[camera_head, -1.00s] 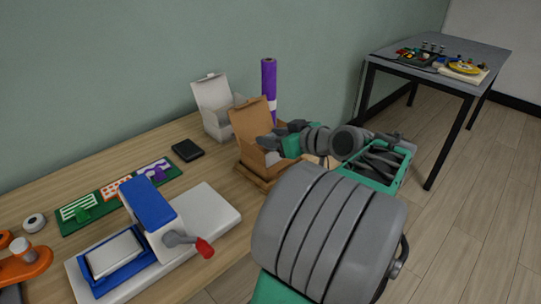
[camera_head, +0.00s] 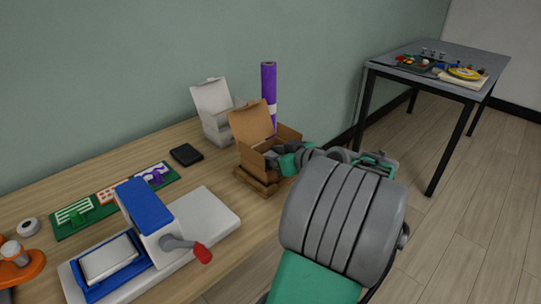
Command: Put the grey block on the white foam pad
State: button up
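My gripper (camera_head: 272,159) has its dark grey fingers down inside the open brown cardboard box (camera_head: 250,163). The fingers are small and partly hidden by the box walls, so I cannot tell whether they are open or shut, or whether they hold anything. I cannot make out a loose grey block; one may be hidden in the box or by my gripper. A pale patch inside the box showed earlier below the fingers and is now covered; I cannot tell whether it is the white foam pad.
A blue and white press (camera_head: 150,225) with a red-tipped lever stands in front. A white box (camera_head: 215,128), purple roll (camera_head: 268,95), black box (camera_head: 186,154) and green board (camera_head: 110,203) share the wooden table. A grey table (camera_head: 480,62) stands back right.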

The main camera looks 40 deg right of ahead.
jog(key=shift+o, duration=1)
jog(key=shift+r+p, duration=0.3)
jog(key=p+v, duration=0.1)
jog(key=v, duration=1.1)
jog(key=shift+f, duration=0.2)
jog(key=shift+c, duration=0.2)
